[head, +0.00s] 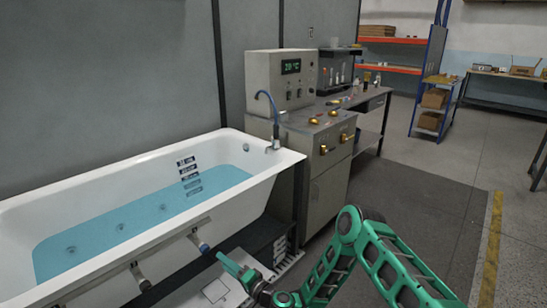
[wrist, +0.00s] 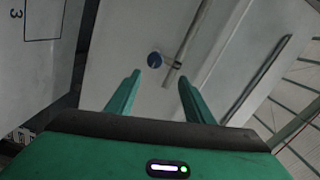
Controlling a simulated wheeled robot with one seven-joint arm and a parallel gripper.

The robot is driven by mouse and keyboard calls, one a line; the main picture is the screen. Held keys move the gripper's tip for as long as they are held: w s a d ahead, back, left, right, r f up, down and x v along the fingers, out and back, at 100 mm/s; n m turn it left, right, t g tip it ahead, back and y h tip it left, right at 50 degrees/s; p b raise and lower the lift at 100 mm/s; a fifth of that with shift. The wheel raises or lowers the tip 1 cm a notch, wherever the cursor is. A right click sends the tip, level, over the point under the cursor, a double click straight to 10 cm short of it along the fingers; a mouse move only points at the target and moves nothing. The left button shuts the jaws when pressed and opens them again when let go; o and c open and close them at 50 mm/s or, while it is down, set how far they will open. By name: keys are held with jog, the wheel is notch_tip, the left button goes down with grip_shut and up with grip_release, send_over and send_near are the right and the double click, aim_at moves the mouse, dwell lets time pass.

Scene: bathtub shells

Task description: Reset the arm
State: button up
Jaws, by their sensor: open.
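My arm is green and black and reaches in from the lower right of the head view, bent at a raised elbow. My gripper (head: 232,264) is low in front of the white bathtub (head: 285,160), pointing left near its front side. In the wrist view my gripper (wrist: 158,80) has two green fingers spread apart with nothing between them. A blue round knob (wrist: 154,60) shows beyond the fingertips, on a pale panel beside a metal bar. I cannot tell how far away it is.
The tub holds blue water (head: 130,225). Two fittings stick out of its front, one with a blue-grey end (head: 204,248). A metal cabinet (head: 325,165) with a control box (head: 283,80) stands behind my arm. The dark floor mat (head: 415,195) on the right is clear.

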jog(key=d+r+n+g, duration=0.6)
jog(key=d+r+n, duration=0.15)
jog(key=r, duration=0.35)
jog(key=s+d+r+g+h, duration=0.1)
jog(key=s+d+r+h, duration=0.25)
jog(key=d, duration=0.75)
jog(key=s+d+r+h, duration=0.2)
jog(key=d+r+h, duration=0.2)
jog(key=d, duration=0.8)
jog(key=s+d+r+g+h, duration=0.1)
jog(key=s+d+r+h, duration=0.2)
jog(key=d, duration=0.8)
jog(key=s+d+r+m+h, duration=0.25)
jog(key=s+d+r, duration=0.25)
jog(key=s+d, duration=0.3)
jog(key=s+d+r+m+g, duration=0.1)
jog(key=s+d+r+m, duration=0.1)
jog(key=s, duration=0.5)
jog(key=s+d+r+m+g, duration=0.1)
jog(key=s+d+r+m, duration=0.1)
jog(key=s+d, duration=0.3)
jog(key=s+d+r+m+g+h, duration=0.1)
jog(key=s+d, duration=0.3)
jog(key=s, duration=0.7)
jog(key=shift+s+r+m, duration=0.15)
jog(key=shift+r+m, duration=0.35)
jog(key=shift+m, duration=0.4)
